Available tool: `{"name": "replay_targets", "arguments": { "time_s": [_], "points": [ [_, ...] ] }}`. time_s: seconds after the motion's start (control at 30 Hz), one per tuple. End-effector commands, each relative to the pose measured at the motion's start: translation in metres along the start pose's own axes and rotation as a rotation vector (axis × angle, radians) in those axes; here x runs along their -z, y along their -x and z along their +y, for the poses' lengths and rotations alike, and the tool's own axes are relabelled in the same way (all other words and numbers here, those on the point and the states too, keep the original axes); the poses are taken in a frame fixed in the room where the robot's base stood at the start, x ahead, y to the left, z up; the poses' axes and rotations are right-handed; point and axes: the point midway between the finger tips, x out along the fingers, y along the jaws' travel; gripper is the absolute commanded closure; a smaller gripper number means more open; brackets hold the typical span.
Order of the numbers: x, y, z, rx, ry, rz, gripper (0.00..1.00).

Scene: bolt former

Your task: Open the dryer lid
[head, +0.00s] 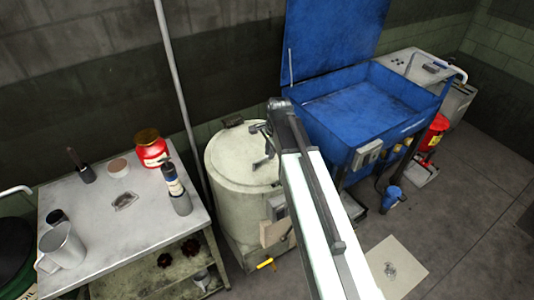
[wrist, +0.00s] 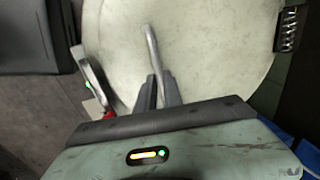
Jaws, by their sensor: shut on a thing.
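The dryer (head: 228,205) is a cream, worn drum standing left of the blue washer. Its round lid (head: 228,160) lies flat on top and looks closed; it fills much of the wrist view (wrist: 215,60). A bent metal handle bar (wrist: 153,48) rises from the lid in the wrist view. My gripper (wrist: 158,92) is shut on this handle, with a dark finger on each side of it. In the head view my gripper (head: 263,158) is over the right part of the lid, partly hidden by my arm.
A metal table (head: 95,225) with a jug, red jar and bottles stands at left. A blue parts washer (head: 365,105) with its lid raised stands at right. A coil spring (wrist: 288,28) and a lever with a red part (wrist: 92,78) sit near the lid's edge.

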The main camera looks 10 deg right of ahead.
Motion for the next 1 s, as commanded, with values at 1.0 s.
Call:
{"name": "replay_targets", "arguments": {
  "time_s": [1.0],
  "points": [
    [-0.006, 0.0, 0.004, -0.017, -0.002, 0.001, 1.0]
  ]
}}
